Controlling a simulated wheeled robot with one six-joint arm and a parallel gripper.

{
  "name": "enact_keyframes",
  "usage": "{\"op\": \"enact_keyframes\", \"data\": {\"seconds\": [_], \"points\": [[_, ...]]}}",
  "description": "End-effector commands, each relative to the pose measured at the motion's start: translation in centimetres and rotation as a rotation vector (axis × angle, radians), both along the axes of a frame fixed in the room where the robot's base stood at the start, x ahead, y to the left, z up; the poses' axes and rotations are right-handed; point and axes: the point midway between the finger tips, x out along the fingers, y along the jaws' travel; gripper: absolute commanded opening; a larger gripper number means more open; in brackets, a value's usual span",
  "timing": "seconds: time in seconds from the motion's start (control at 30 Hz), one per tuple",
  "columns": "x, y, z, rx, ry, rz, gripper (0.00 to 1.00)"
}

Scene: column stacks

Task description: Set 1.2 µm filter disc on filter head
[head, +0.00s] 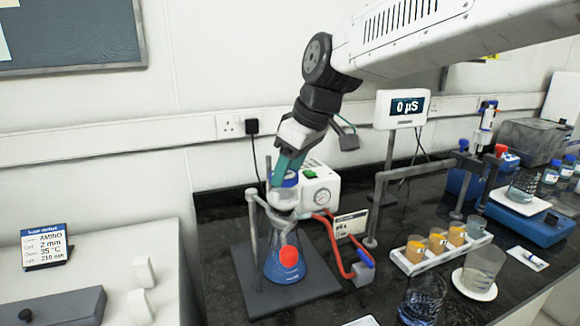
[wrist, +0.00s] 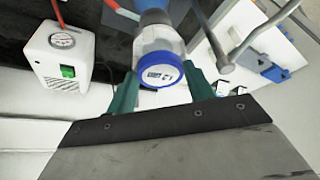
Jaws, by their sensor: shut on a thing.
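My gripper (head: 287,172) reaches down over a flask of blue liquid (head: 285,266) on a dark base plate. Its two teal fingers (wrist: 160,82) are shut on a round blue-rimmed piece with a white printed label, which I take as the filter disc (wrist: 159,71); its print is too small to read. In the head view the filter disc (head: 291,180) is a blue patch, partly hidden by the fingers. The clear filter head (head: 283,198) sits on the flask's neck just below. Whether disc and head touch, I cannot tell.
A grey stand (head: 253,225) rises beside the flask. A white pump with a gauge (head: 320,188) stands close behind, with red tubing (head: 335,255) running along the right. A rack of orange-filled cups (head: 440,246) and a beaker (head: 484,268) stand further right.

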Motion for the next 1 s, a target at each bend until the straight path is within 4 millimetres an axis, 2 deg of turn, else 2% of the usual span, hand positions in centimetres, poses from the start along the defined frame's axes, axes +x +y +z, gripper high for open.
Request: {"op": "enact_keyframes", "data": {"seconds": [0.47,1.0], "points": [[0.0,0.0,-0.1,0.0,0.0,0.0,0.31],[0.0,0.1,-1.4,-0.001,0.0,0.001,0.31]]}}
